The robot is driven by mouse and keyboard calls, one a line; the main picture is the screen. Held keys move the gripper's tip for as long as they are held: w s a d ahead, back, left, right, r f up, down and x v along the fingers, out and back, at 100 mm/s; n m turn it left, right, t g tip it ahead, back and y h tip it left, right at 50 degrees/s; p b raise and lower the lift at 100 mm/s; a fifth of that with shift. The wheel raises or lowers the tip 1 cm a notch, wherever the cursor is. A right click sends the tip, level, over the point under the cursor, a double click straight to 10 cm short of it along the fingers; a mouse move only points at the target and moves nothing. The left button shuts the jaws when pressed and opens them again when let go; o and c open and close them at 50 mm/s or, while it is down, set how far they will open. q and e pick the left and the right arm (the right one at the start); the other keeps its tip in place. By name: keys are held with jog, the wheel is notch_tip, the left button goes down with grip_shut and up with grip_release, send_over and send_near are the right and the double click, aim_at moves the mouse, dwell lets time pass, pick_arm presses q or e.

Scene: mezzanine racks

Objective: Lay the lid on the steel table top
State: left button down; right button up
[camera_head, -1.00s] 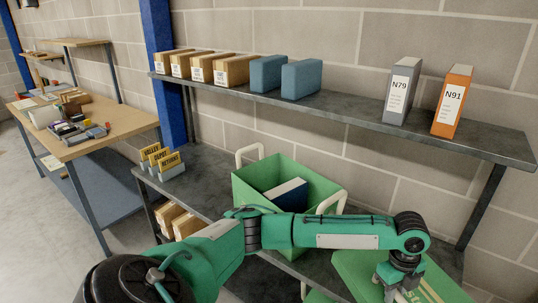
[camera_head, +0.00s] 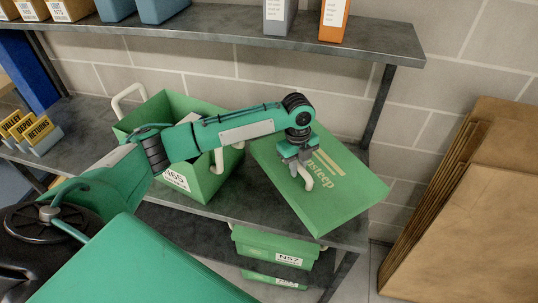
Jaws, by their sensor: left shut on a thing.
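The green lid (camera_head: 342,197) with printed lettering is at the right end of the steel table top (camera_head: 215,230). It overhangs the front edge; I cannot tell whether it touches the surface. My left gripper (camera_head: 302,175) is shut on the lid's pale handle (camera_head: 306,180), pointing down from above. The open green crate (camera_head: 204,180) with white handles and an N65 label stands on the table left of the lid, partly hidden by my left arm. My right gripper is not in view.
A dark upper shelf (camera_head: 235,22) runs above the table with binders and boxes. Yellow-labelled sorters (camera_head: 32,132) stand at the table's left. A lower green crate (camera_head: 275,245) sits below. Brown cardboard sheets (camera_head: 470,200) lean at the right.

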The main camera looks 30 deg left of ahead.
aim_at(297, 179)
pick_arm(q)
notch_tip(297, 179, down, 3)
jog(key=shift+f+p, duration=0.1)
jog(key=shift+p, duration=0.3)
notch_tip(297, 179, down, 3)
jog(key=shift+r, duration=0.1)
notch_tip(297, 179, down, 3)
jog(key=shift+p, duration=0.7)
jog(key=shift+f, duration=0.3)
jog(key=c, duration=1.3)
grip_release()
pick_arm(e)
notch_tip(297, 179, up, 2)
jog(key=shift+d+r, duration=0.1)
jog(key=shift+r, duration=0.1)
